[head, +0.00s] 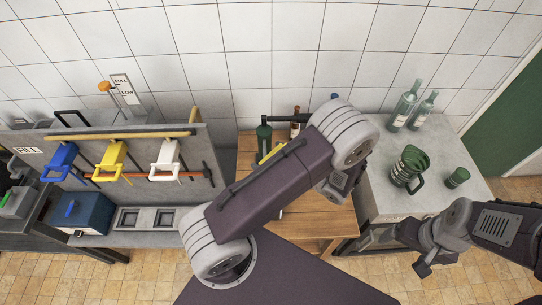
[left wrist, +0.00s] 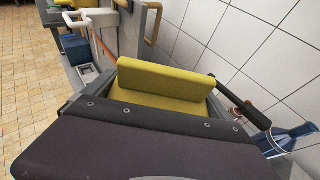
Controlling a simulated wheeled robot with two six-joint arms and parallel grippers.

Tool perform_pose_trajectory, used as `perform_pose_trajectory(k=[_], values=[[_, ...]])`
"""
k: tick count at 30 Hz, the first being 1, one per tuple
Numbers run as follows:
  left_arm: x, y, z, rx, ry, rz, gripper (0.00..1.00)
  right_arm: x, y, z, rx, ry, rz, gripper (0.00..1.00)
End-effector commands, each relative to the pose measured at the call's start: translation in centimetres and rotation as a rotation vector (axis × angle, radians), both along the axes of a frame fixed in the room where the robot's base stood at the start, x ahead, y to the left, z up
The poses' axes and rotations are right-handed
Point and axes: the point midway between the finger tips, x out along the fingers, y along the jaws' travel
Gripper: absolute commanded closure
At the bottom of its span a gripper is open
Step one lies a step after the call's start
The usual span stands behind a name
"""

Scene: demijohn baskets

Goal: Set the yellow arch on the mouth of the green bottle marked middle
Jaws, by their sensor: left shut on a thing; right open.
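The yellow arch (left wrist: 165,80) fills the middle of the left wrist view, held by my left gripper (left wrist: 160,110). In the head view only a yellow strip of the arch (head: 270,154) shows beside my left arm, which hides the gripper. A dark green bottle (head: 264,134) stands on the wooden table, just beyond that strip. The arch appears apart from the bottle's mouth, though I cannot tell the gap. No "middle" mark is readable. My right gripper (head: 374,238) is open and empty, at the front of the right grey counter.
A brown bottle (head: 295,122) and a blue bottle (head: 334,97) stand near the green one. The right counter (head: 385,200) holds green bottles (head: 403,106) and a green jug (head: 409,166). A grey panel (head: 200,150) with coloured handles stands at left. My left arm covers much of the wooden table.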

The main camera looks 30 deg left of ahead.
Motion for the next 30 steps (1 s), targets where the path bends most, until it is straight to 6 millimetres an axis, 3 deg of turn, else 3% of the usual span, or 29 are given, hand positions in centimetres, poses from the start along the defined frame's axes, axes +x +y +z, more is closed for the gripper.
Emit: perform_pose_trajectory(k=[30], values=[[0.0, 0.0, -2.7, 0.0, 0.0, 0.0, 0.48, 0.0, 0.0, -2.2, 0.0, 0.0, 0.0, 0.15]])
